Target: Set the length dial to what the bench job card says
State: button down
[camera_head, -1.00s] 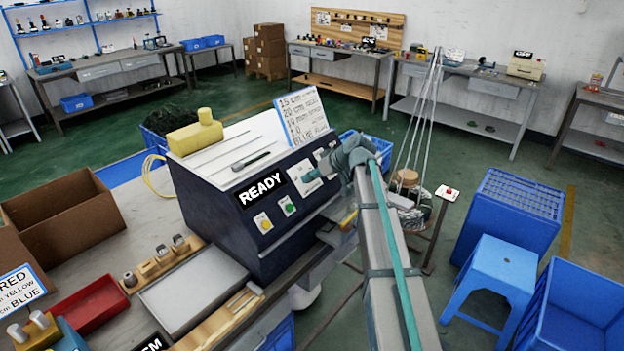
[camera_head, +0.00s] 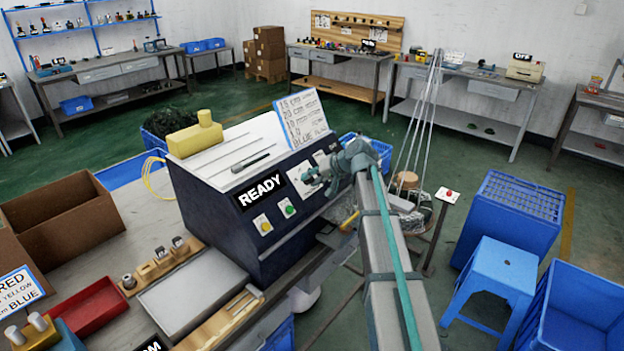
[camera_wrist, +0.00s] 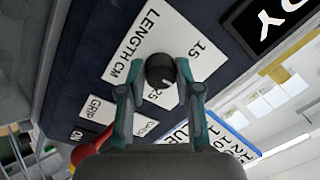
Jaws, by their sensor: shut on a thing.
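The length dial is a dark round knob (camera_wrist: 160,68) on a white plate marked LENGTH CM (camera_wrist: 150,40), with 15 and 25 readable beside it in the wrist view. My gripper (camera_wrist: 159,72) is shut on this knob, one finger on each side. In the head view my gripper (camera_head: 316,177) is at the front panel of the dark blue machine (camera_head: 215,215), right of its READY sign.
A yellow button (camera_head: 262,224) and a green button (camera_head: 287,207) sit below READY. GRIP and another label are near the dial in the wrist view. A red-button post (camera_head: 448,194), blue stool (camera_head: 497,275) and blue crates stand to the right.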

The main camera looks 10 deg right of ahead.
dwell(0.4)
jog(key=c, duration=0.8)
grip_release()
jog(key=v, duration=1.2)
jog(key=shift+d, duration=0.1)
